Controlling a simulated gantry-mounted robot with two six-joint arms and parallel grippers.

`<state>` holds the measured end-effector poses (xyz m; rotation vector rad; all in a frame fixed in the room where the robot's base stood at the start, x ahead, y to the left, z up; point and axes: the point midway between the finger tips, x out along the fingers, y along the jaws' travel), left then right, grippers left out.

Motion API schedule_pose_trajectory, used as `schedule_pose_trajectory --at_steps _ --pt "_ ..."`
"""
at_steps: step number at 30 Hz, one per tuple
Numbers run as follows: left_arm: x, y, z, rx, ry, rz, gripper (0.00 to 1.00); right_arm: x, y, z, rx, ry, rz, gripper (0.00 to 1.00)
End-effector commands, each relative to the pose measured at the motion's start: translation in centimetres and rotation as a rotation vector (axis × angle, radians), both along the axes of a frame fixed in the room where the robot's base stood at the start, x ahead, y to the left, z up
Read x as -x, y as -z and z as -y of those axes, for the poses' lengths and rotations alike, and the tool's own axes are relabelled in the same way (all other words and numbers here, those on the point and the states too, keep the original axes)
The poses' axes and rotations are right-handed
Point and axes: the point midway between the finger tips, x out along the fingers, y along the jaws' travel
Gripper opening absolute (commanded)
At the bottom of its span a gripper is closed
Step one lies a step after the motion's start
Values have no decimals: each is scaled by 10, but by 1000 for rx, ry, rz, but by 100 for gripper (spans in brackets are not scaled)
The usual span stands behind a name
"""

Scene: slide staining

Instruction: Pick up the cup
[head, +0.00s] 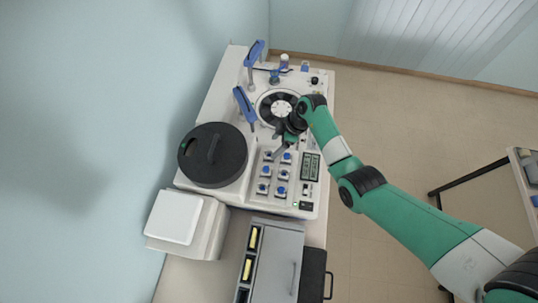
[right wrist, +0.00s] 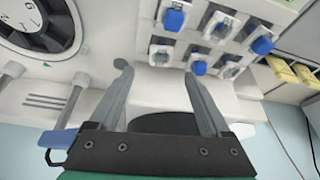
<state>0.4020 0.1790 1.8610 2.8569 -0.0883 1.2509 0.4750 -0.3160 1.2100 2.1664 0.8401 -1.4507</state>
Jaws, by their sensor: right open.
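No thing is clearly recognisable as a cup. Several small blue-topped pieces (head: 282,174) sit in rows on the white staining machine's panel, and they also show along the top of the right wrist view (right wrist: 173,19). I cannot tell whether one of them is the cup. The blue-topped pieces lie beyond the fingertips. My left gripper is out of view.
The white machine (head: 225,95) bears a dark round carousel (head: 264,104), two blue-headed posts (head: 243,103) and a large black round lid (head: 212,155). A white box (head: 178,217) and a grey drawer unit (head: 275,262) stand in front.

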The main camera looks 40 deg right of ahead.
Motion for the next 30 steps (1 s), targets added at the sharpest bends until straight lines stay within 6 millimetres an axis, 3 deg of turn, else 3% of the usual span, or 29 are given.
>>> schedule_pose_trajectory --at_steps 8,17,25,30 --pt "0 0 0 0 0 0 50 -4 13 -3 0 0 1 81" --pt "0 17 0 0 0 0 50 -12 59 -12 0 -1 2 81" --pt "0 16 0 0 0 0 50 -13 60 -13 1 0 2 81" --pt "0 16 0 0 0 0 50 -13 60 -13 1 0 2 51"
